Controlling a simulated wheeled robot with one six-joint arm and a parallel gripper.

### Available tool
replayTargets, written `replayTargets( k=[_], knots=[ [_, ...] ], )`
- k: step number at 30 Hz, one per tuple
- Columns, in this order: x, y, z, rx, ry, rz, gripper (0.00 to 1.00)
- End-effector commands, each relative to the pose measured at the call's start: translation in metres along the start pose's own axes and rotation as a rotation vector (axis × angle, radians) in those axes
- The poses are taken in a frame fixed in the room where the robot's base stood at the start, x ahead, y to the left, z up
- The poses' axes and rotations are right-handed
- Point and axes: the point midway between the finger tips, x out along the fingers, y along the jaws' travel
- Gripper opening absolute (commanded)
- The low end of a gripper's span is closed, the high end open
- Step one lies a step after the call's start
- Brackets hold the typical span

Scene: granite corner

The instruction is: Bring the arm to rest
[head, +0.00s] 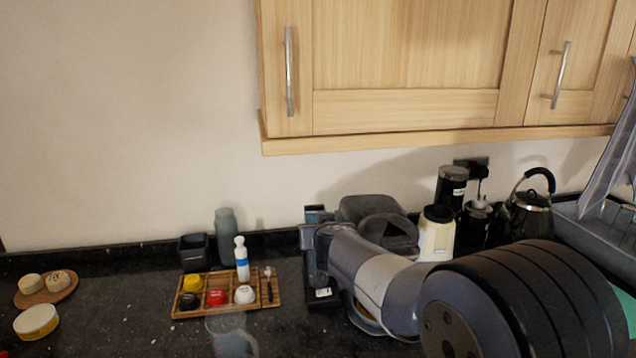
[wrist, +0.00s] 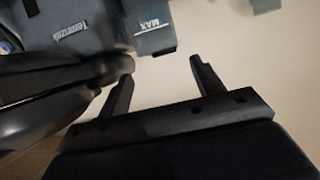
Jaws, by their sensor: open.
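My gripper (wrist: 162,66) shows in the wrist view with its two dark fingers spread apart and nothing between them. Just beyond the fingertips is a grey-blue part marked MAX (wrist: 154,24), seemingly of an appliance; I cannot tell whether a finger touches it. In the head view my arm reaches in from the lower right across the counter toward a dark appliance (head: 318,285). I cannot make out the fingers in the head view.
A bamboo tray (head: 218,308) with cups, a spoon and a white-blue bottle (head: 241,258) lies left of my arm. Wooden cupboards (head: 405,110) hang above. The upper-left wall area is clear.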

Motion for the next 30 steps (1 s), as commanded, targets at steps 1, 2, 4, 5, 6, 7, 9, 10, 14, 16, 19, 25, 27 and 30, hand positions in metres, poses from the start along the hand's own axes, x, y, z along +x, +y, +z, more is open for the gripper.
replayTargets(
  k=[1,2,4,5,6,7,9,10,14,16,19,25,27,30],
  knots=[
    [0.008,0.0,0.001,-0.001,-0.003,0.001,0.63],
    [0.012,0.0,0.001,-0.001,-0.003,0.001,0.63],
    [0.022,0.001,0.001,-0.001,-0.003,0.001,0.63],
    [0.027,0.001,0.001,-0.001,-0.003,0.001,0.63],
    [0.033,0.001,0.001,0.0,-0.003,0.0,0.63],
    [0.037,0.0,0.001,-0.001,-0.003,0.0,0.63],
    [0.047,0.0,0.0,0.0,-0.003,0.0,0.63],
    [0.051,0.0,0.0,-0.001,-0.002,0.0,0.63],
    [0.069,0.0,0.0,-0.001,-0.003,0.0,0.63],
    [0.078,0.0,0.0,-0.001,-0.003,0.0,0.63],
    [0.09,0.0,0.0,0.0,-0.003,0.001,0.63],
    [0.106,0.0,0.002,0.0,-0.001,0.0,0.63],
    [0.106,0.0,0.002,0.001,0.0,0.0,0.63],
    [0.105,0.0,0.0,0.0,0.0,0.0,0.63]
  ],
)
